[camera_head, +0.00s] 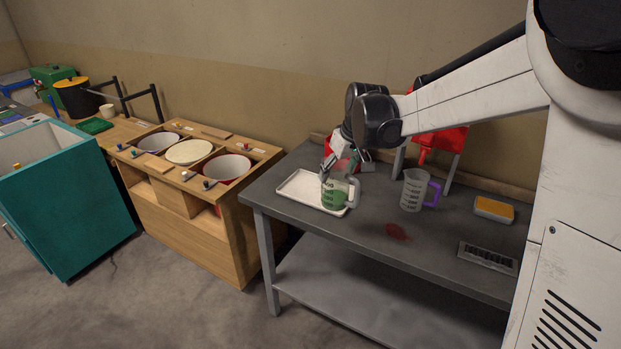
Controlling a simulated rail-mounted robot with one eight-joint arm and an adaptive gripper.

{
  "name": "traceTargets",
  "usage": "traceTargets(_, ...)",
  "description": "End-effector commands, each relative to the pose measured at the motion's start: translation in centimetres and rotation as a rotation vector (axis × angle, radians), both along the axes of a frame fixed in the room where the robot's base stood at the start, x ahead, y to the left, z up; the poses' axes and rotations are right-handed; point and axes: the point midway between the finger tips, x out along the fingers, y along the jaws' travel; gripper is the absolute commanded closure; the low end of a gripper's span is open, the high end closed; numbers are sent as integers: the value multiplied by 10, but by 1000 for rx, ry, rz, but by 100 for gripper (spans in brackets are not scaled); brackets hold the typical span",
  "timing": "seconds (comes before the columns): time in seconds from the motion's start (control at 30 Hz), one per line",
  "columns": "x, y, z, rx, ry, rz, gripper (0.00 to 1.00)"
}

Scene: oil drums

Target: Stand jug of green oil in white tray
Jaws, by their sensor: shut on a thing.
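The jug of green oil (335,194) is a clear measuring jug with green liquid and a pale handle on its right. It looks upright at the right end of the white tray (297,195). Whether its base touches the tray or hangs just above it, I cannot tell. My gripper (342,168) comes down from above and is shut on the jug near its rim. The fingertips are partly hidden by the jug and the wrist. The white tray is shallow, lies on the grey metal table (352,232), and is otherwise empty.
A second clear jug with a purple handle (413,190) stands right of the tray. A red patch (397,231), a yellow-topped box (494,209) and a grey slotted plate (488,257) lie on the table. A red stand (440,145) is behind. A wooden cabinet with bins (190,152) stands left.

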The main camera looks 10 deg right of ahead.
Motion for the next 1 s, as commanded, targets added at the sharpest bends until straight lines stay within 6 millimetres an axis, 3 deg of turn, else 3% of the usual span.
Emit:
traceTargets(0.2, 45, 12, 1, 6, -8, 161, 88)
traceTargets(0.53, 73, 20, -5, 10, -18, 277, 88)
traceTargets(1.0, 129, -12, -43, 10, -19, 280, 88)
